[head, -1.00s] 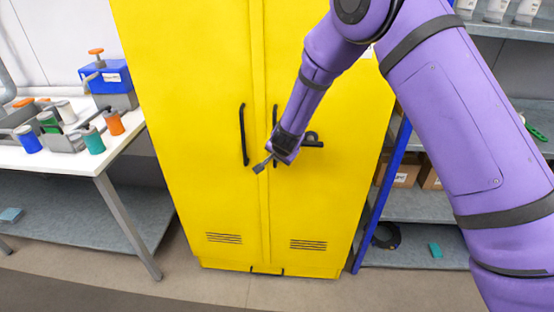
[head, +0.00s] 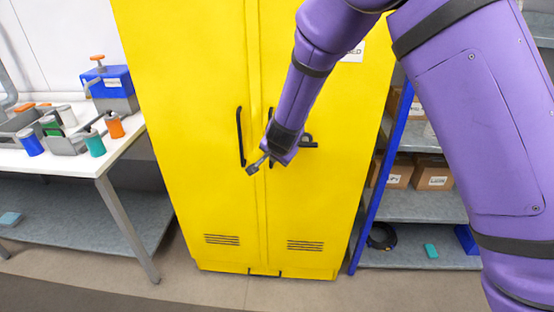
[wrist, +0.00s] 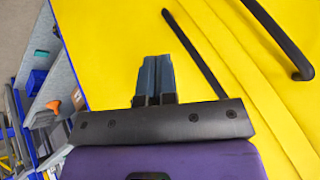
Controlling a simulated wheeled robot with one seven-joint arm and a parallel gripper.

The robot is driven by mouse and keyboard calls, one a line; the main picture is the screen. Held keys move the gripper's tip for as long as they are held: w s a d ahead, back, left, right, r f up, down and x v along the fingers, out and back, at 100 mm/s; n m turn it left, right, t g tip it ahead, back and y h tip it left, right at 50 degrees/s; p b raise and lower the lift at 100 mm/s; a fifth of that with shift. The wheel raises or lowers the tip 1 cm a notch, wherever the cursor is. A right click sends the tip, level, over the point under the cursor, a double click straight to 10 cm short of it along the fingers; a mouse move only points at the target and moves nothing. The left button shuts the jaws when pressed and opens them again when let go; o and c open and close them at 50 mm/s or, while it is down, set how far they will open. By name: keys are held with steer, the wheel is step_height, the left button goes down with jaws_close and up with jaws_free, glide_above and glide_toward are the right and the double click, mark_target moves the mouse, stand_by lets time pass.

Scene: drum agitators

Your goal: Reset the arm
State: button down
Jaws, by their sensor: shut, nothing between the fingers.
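My purple arm reaches in from the upper right of the head view. My gripper (head: 252,169) is shut and empty in front of a yellow cabinet (head: 200,60), near its black door handles. In the wrist view my gripper (wrist: 155,60) shows its two dark fingers side by side with nothing between them. The left door handle (head: 241,136) stands just left of the gripper. In the wrist view a long black handle (wrist: 192,52) runs to the right of the fingers, and they appear apart from it. The right handle is partly hidden behind my gripper and forearm.
A white table (head: 88,166) at the left holds a blue box (head: 108,80) and several coloured cylinders. A shelf with a blue post (head: 383,190) and cardboard boxes (head: 432,172) stands at the right. The floor (head: 220,293) before the cabinet looks clear.

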steer(key=s+d+r+n+y, duration=0.1)
steer(key=s+d+r, duration=0.35)
steer(key=r, duration=0.25)
steer(key=s+d+r+n+g+y, duration=0.1)
steer(key=s+d+r, duration=0.2)
steer(key=d+r, duration=0.35)
steer(key=s+d+r+n+y, duration=0.1)
steer(key=s+d+r, duration=0.3)
steer(key=r, duration=0.5)
steer(key=s+d+r+n+h, duration=0.1)
steer(key=s+d+r, duration=0.1)
steer(key=s+d, duration=0.3)
steer(key=s+d+r+n+h, duration=0.1)
steer(key=s+d, duration=0.5)
steer(key=s, duration=0.6)
steer(key=s+d+r+n+h, duration=0.1)
steer(key=s+d+r+h, duration=0.1)
steer(key=s+d, duration=0.3)
steer(key=s+r, duration=0.1)
steer(key=s, duration=0.2)
steer(key=shift+s+d+g+h, duration=0.15)
steer(key=shift+s+g+h, duration=0.15)
steer(key=shift+s+g, duration=0.1)
